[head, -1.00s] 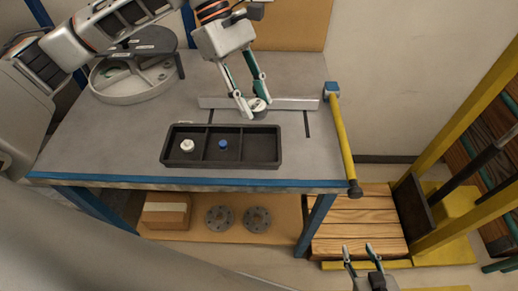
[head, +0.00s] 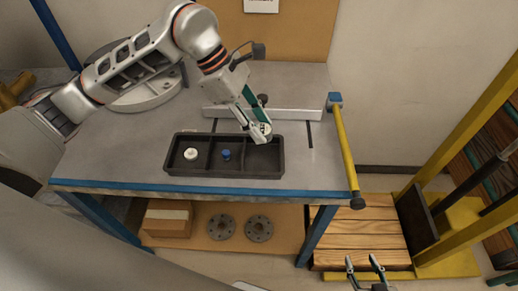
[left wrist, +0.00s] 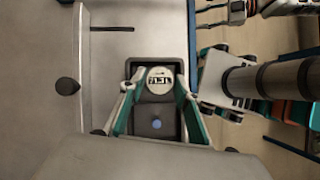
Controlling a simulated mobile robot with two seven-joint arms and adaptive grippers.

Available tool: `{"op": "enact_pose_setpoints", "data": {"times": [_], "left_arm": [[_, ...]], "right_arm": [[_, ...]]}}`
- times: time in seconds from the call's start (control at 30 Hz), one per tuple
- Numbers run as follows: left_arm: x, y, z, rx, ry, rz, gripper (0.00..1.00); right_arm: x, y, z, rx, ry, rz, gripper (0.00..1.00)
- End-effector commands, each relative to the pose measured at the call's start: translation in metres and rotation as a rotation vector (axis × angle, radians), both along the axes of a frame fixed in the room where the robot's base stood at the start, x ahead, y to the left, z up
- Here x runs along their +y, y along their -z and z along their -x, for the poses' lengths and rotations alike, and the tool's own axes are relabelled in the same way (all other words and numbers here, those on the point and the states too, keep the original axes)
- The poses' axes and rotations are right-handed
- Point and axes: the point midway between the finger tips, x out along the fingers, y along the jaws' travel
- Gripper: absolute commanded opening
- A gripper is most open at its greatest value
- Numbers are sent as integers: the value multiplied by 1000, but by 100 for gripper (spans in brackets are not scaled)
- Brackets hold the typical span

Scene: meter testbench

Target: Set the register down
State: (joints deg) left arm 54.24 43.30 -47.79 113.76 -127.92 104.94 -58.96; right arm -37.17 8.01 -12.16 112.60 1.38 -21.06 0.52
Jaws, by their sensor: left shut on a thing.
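The register (head: 261,131) is a small round white piece; a face with dark digits shows in the left wrist view (left wrist: 159,81). My left gripper (head: 258,128) is shut on it, with one finger on each side. It is over the back part of the right compartment of the black three-part tray (head: 187,174); I cannot tell how far above the floor it is. A white round part (head: 190,154) sits in the left compartment and a blue part (head: 226,154) in the middle one. My right gripper (head: 362,262) is open and empty, low beyond the bench's front edge.
A metal rail (head: 300,114) runs behind the tray, with a black knob (head: 263,99) near it. A round grey fixture (head: 140,98) stands at the back left. A yellow bar (head: 343,145) lines the bench's right side. The bench top left of the tray is clear.

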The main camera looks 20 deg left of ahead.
Motion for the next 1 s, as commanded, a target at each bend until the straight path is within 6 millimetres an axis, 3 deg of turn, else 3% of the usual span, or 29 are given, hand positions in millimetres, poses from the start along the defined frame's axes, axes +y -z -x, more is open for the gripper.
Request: {"op": "enact_pose_setpoints", "data": {"times": [0.17, 0.2, 0.27, 0.47, 0.7, 0.9, 0.93, 1.0], "left_arm": [[-1, 38, 1, 3, 1, 2, 11], [-1, 44, 1, 2, 1, 2, 7], [-1, 50, 0, 1, 2, 2, 2], [0, 62, 0, 1, 0, 0, 2], [-1, 92, 1, 3, 1, 2, 2], [0, 96, 0, -1, 2, 0, 0], [0, 96, 0, 0, 1, -1, 33], [0, 96, 0, 0, 1, -1, 50]], "right_arm": [[0, -3, 0, 0, 0, 0, 40], [0, -3, 0, 0, 0, 0, 40], [0, -3, 0, 1, 0, 0, 40], [0, -2, 1, 3, 0, 0, 40], [0, -3, 1, 5, 0, 1, 40], [0, -3, 1, 5, 0, 1, 40], [0, -3, 1, 5, 0, 1, 40], [0, -3, 1, 5, 0, 1, 40]]}}
